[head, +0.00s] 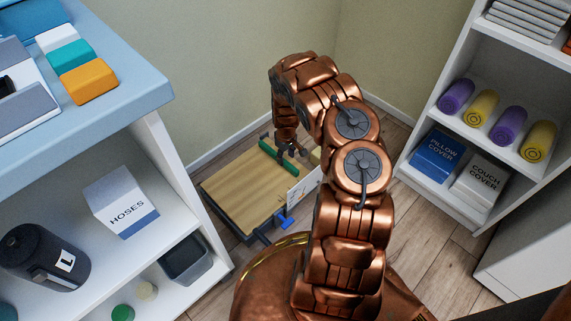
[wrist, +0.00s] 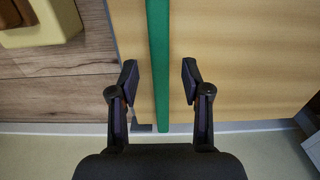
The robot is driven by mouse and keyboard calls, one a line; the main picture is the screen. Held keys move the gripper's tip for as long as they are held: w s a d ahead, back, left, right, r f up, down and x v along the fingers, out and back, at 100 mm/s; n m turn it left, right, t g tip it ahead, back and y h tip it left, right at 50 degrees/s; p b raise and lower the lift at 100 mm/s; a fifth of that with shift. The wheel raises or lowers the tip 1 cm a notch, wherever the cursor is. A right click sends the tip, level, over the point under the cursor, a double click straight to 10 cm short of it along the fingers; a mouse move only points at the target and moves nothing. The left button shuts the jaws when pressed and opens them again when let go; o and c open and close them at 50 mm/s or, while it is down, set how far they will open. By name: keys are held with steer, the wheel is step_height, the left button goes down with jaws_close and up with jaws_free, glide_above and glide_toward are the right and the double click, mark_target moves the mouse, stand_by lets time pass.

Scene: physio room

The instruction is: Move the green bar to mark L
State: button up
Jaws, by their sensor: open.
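The green bar (head: 272,151) lies along the far right edge of a light wooden board (head: 240,192) low on the floor. My gripper (head: 294,153) is at the bar, pointing down. In the wrist view the green bar (wrist: 158,55) runs lengthwise between the two open fingers of my gripper (wrist: 158,78). There is a gap on each side, and neither finger seems to press on it. A white card (head: 299,190) with small print stands at the board's right edge; I cannot read it. I cannot make out a mark L on the board.
Another shelf (head: 446,195) with rolls and cover boxes stands right. A blue clamp-like part (head: 285,220) is at the board's near edge. A wall is close behind.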

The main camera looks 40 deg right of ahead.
mark_target(286, 162)
step_height(286, 162, down, 4)
steer(key=shift+r+b, duration=0.25)
steer(key=shift+b, duration=0.35)
steer(key=shift+c, duration=0.4)
jaws_close()
